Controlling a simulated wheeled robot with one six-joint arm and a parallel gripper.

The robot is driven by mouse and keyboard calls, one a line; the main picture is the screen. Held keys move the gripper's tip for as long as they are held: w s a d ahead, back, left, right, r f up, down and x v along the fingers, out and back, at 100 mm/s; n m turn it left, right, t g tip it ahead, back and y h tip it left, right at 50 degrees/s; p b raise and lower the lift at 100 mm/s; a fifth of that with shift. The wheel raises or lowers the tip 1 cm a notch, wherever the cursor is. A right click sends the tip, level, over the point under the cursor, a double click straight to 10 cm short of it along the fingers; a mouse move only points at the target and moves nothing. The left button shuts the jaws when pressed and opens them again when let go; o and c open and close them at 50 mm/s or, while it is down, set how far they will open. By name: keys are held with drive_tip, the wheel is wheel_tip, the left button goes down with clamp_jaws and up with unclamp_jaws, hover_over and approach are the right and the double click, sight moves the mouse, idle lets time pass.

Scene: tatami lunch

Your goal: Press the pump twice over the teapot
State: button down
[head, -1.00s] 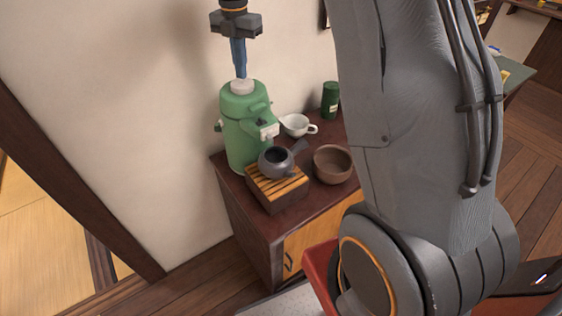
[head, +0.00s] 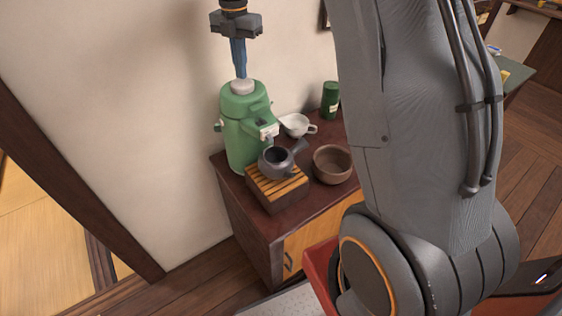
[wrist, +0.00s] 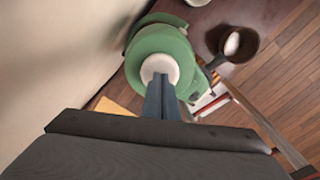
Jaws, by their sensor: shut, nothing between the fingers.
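The pump is a green air pot (head: 246,143) with a pale round button (head: 243,87) on top, standing against the wall. My gripper (head: 241,76) points straight down, shut and empty, with its tips at the button and seemingly touching it. In the wrist view the shut fingers (wrist: 161,88) meet the pale button (wrist: 158,67) on the green top (wrist: 160,42). How far the button is pushed in is hard to tell. The dark grey teapot (head: 275,163) is open-topped and sits under the pump's spout (head: 268,131). I cannot make out any liquid.
The teapot stands on a slatted wooden block (head: 279,192) on the dark cabinet top (head: 310,205). A brown bowl (head: 332,165), a white pitcher (head: 296,125) and a green canister (head: 330,99) stand nearby. The wall (head: 150,110) is close on the pump's left.

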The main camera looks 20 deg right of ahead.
sight(242, 82)
drive_tip(key=shift+f, duration=0.15)
drive_tip(key=shift+f+b, duration=0.5)
drive_tip(key=shift+f, duration=0.95)
drive_tip(key=shift+r, duration=0.15)
drive_tip(key=shift+r+p, duration=1.15)
drive_tip(key=shift+r, duration=0.25)
drive_tip(key=shift+f, duration=0.15)
